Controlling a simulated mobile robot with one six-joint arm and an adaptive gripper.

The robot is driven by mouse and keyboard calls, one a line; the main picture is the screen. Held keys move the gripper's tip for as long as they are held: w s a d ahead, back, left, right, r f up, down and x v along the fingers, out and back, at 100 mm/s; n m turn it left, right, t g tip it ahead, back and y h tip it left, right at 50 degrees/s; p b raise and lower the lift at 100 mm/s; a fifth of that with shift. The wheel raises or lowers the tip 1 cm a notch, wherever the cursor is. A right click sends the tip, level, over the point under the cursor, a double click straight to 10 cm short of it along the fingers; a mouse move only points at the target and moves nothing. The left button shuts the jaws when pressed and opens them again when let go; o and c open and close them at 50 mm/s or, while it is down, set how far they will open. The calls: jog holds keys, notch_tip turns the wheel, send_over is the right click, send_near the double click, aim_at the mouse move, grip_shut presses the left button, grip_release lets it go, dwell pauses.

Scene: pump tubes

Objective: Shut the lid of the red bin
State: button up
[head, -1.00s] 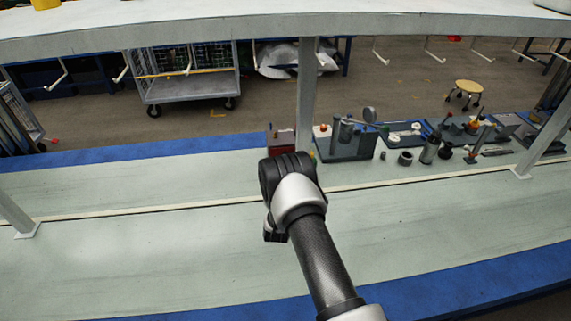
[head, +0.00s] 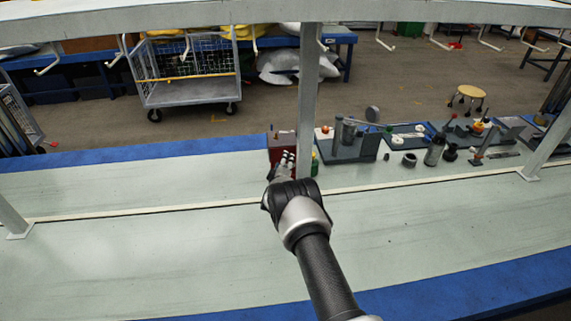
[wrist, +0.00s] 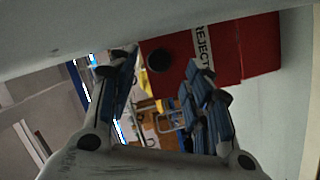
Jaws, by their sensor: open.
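The red bin (head: 276,143) stands on the far half of the pale bench, just left of a grey post. In the wrist view the red bin (wrist: 262,45) shows large at the upper right with a white "REJECT" label, and the picture looks upside down. The lid's position is not clear in either view. My gripper (head: 283,166) is just in front of the bin and overlaps its lower part. In the wrist view my gripper (wrist: 158,61) has its two fingers apart with nothing held. A dark round thing (wrist: 157,60) shows between the fingertips. Contact with the bin cannot be told.
A grey post (head: 307,100) rises right beside the bin. A small green item (head: 314,164) stands at its foot. Fixtures and parts (head: 352,146) crowd the bench to the right. The bench (head: 130,190) to the left is clear. A shelf edge (head: 200,25) crosses above.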

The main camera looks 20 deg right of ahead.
jog(key=b+x, duration=0.1)
jog(key=x, duration=0.2)
jog(key=shift+w+d+b, duration=0.1)
jog(key=shift+w+b, duration=0.1)
jog(key=shift+b, duration=0.1)
jog(key=shift+c, duration=0.5)
grip_shut()
